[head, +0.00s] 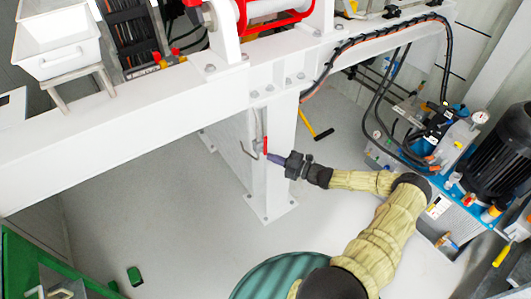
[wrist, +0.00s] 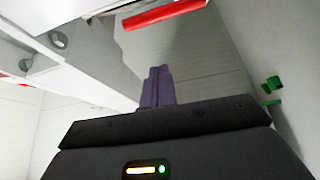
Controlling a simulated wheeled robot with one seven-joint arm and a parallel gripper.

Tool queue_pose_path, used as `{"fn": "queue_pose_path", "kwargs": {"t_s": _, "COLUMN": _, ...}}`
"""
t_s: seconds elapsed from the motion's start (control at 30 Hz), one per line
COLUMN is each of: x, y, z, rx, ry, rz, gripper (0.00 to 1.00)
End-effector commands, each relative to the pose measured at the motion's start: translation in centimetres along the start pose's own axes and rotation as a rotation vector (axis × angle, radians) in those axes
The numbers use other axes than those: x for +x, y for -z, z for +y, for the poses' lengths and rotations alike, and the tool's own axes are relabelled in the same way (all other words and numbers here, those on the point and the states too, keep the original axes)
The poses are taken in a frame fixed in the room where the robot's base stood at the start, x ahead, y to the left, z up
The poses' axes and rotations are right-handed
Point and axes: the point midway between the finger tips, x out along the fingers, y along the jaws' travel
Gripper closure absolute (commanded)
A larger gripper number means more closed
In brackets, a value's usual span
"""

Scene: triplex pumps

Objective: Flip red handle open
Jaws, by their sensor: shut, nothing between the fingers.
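The red handle (head: 265,146) is a small bar beside a thin grey pipe on the white column, under the white beam. In the wrist view the red handle (wrist: 165,14) crosses the top of the picture at a slight tilt, beyond the fingertips. My gripper (head: 271,157) reaches in from the right, its purple fingers just below the handle. In the wrist view the purple fingers (wrist: 159,72) are together and hold nothing. A gap shows between fingertips and handle there; contact cannot be told from the head view.
The white column (head: 280,175) stands right behind the handle, under the long white beam (head: 130,125). A pump unit with a black motor (head: 505,150) and hoses stands at the right. A green drum (head: 265,280) stands at the bottom. The grey floor left of the column is mostly clear.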

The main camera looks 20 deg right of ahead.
Motion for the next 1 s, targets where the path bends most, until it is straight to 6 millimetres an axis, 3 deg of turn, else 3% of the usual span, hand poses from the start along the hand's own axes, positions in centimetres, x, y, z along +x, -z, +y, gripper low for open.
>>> {"fn": "queue_pose_path", "kwargs": {"t_s": 0.13, "x": -2.8, "y": -0.1, "z": 0.1, "rx": -0.002, "ry": 0.001, "rz": -0.001, "gripper": 1.00}}
{"fn": "queue_pose_path", "kwargs": {"t_s": 0.3, "x": -4.4, "y": 0.0, "z": 0.1, "rx": -0.001, "ry": 0.000, "rz": 0.001, "gripper": 1.00}}
{"fn": "queue_pose_path", "kwargs": {"t_s": 0.87, "x": -4.6, "y": 0.0, "z": 0.2, "rx": -0.002, "ry": 0.001, "rz": 0.003, "gripper": 1.00}}
{"fn": "queue_pose_path", "kwargs": {"t_s": 1.0, "x": -3.9, "y": 1.0, "z": 0.4, "rx": -0.061, "ry": 0.035, "rz": 0.051, "gripper": 1.00}}
